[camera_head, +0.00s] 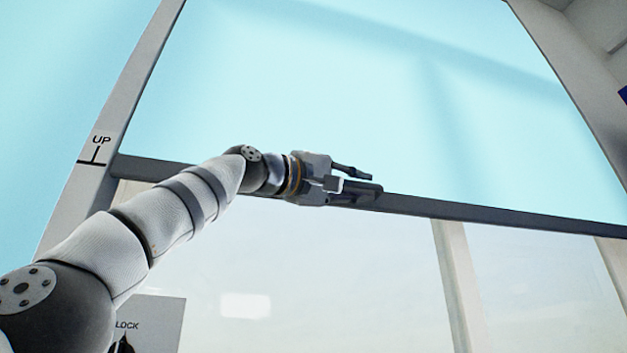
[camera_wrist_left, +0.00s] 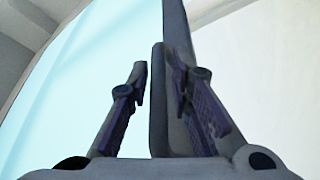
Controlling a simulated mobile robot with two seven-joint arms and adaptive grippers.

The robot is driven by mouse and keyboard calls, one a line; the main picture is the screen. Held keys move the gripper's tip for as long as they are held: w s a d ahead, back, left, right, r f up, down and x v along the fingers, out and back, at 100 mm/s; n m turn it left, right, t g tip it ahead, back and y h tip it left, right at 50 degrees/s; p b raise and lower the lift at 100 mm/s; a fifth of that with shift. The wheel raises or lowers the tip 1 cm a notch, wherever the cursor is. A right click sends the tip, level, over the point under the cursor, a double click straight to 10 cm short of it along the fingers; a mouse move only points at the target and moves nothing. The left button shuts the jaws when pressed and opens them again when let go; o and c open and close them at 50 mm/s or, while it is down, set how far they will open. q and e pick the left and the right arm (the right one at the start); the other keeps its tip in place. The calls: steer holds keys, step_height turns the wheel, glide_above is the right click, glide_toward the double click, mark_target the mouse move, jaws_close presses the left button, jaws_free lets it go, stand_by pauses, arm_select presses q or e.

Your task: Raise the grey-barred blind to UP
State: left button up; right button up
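The light-blue blind (camera_head: 400,90) hangs in the window frame with its grey bar (camera_head: 480,211) along its lower edge. The bar's left end is about level with the line under the UP label (camera_head: 101,141) on the left post. The right finger overlaps the bar (camera_wrist_left: 177,35); a gap shows beside the left finger. My right gripper is not in view.
A grey panel marked LOCK (camera_head: 155,318), with a dark knob (camera_head: 123,345) partly cut off, is at lower left behind my left arm. Clear window panes (camera_head: 340,265) and a pale upright (camera_head: 459,280) show below the bar.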

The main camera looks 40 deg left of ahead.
arm_select(q)
steer(key=r+v, duration=0.3)
steer(key=v, duration=1.1)
steer(key=shift+s, duration=0.45)
